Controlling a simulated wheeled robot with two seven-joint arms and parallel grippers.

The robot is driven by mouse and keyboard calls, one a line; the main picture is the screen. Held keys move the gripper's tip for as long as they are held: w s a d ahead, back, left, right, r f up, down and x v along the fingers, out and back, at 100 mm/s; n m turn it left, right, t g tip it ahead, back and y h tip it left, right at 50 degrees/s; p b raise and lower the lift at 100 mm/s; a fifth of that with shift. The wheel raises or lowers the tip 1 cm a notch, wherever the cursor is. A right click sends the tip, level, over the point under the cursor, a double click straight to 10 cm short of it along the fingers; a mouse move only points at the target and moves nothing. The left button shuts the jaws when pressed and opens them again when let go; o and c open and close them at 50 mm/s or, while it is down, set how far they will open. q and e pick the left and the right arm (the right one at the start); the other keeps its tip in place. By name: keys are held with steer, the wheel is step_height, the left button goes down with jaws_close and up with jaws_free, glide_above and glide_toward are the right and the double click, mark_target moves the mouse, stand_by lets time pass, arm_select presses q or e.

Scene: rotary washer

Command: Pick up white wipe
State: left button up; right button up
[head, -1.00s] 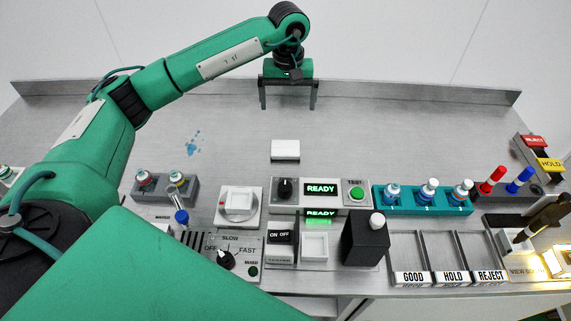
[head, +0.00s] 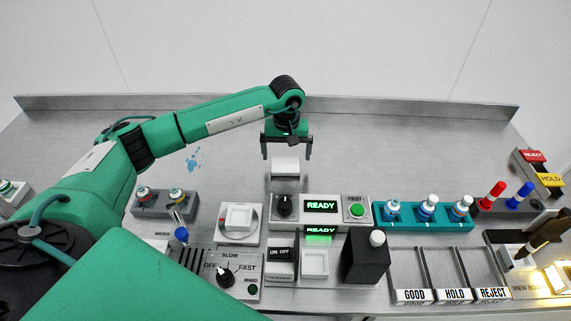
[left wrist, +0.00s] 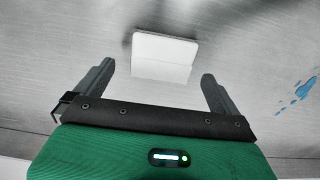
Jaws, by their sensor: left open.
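In the left wrist view the white wipe (left wrist: 163,56) lies beyond and between the fingertips. My left gripper (head: 287,156) is open and empty, pointing down above and just behind the wipe in the head view. Its two dark fingers also show in the left wrist view (left wrist: 157,80), spread wider than the wipe. I cannot tell the exact height between fingertips and wipe. My right gripper is not in view.
The READY display unit (head: 320,206) stands close in front of the wipe. A teal rack (head: 425,218) of capped vials is to the right, and a grey rack (head: 165,203) is to the left. A blue stain (head: 193,158) marks the bench. The bench around the wipe is clear.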

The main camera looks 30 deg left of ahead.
mark_target(285, 162)
arm_select(q)
step_height(285, 162, down, 2)
steer(key=shift+a+f+p, duration=0.15)
steer(key=shift+f+p, duration=0.05)
steer(key=shift+p, duration=0.15)
steer(key=shift+f, duration=0.55)
steer(key=c, duration=1)
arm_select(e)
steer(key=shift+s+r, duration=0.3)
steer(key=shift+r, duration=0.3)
arm_select(q)
steer(key=shift+r, duration=0.15)
steer(key=shift+r, duration=0.65)
step_height(285, 162, up, 6)
steer(key=shift+w+f+b, duration=0.1)
steer(key=shift+f+b, duration=0.15)
steer(key=shift+b, duration=0.65)
step_height(285, 162, up, 13)
steer(key=b, duration=0.2)
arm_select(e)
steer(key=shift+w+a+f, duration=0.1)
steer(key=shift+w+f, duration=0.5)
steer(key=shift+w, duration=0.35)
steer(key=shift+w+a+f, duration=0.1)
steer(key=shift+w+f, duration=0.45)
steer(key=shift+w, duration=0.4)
